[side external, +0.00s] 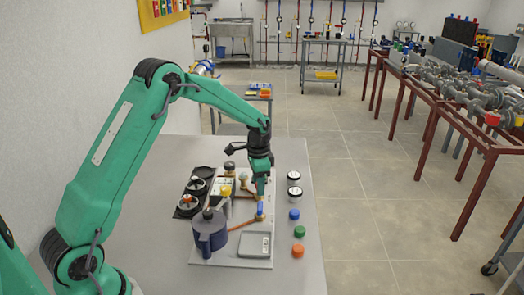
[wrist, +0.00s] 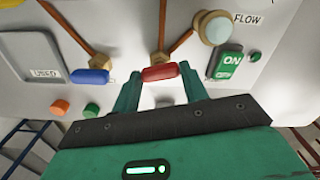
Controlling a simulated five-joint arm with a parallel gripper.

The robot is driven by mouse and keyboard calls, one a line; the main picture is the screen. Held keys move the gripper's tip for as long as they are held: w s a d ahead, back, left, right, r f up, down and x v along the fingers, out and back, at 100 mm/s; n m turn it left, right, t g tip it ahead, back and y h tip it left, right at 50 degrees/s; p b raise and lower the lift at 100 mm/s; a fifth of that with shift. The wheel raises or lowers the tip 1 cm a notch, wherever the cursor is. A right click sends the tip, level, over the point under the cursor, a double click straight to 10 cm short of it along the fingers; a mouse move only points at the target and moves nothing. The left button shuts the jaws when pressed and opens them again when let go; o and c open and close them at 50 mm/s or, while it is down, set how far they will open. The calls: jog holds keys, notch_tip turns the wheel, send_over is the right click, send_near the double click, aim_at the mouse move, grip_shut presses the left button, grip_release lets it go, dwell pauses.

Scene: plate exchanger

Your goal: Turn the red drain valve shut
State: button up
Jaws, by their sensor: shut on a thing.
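The red drain valve handle (wrist: 160,72) is a short rounded bar on a brass stem, in the upper middle of the wrist view. It lies crosswise in that picture, between the fingertips of my gripper (wrist: 160,85). My gripper is shut on it, one finger at each end. In the side view my gripper (side external: 261,184) points down over the white board, and the red handle is hidden there. A similar blue valve handle (wrist: 90,76) sits to the left in the wrist view; it also shows below my gripper in the side view (side external: 260,208).
A grey tray marked USED (wrist: 30,82) and a green ON switch (wrist: 228,63) flank the valves. A dark blue pot (side external: 210,238) stands at the board's front left.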

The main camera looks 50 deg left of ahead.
jog(key=shift+r+m, duration=0.15)
jog(key=shift+m, duration=1.45)
jog(key=o, duration=1)
jog(key=shift+r, duration=3.8)
jog(key=shift+r, duration=0.1)
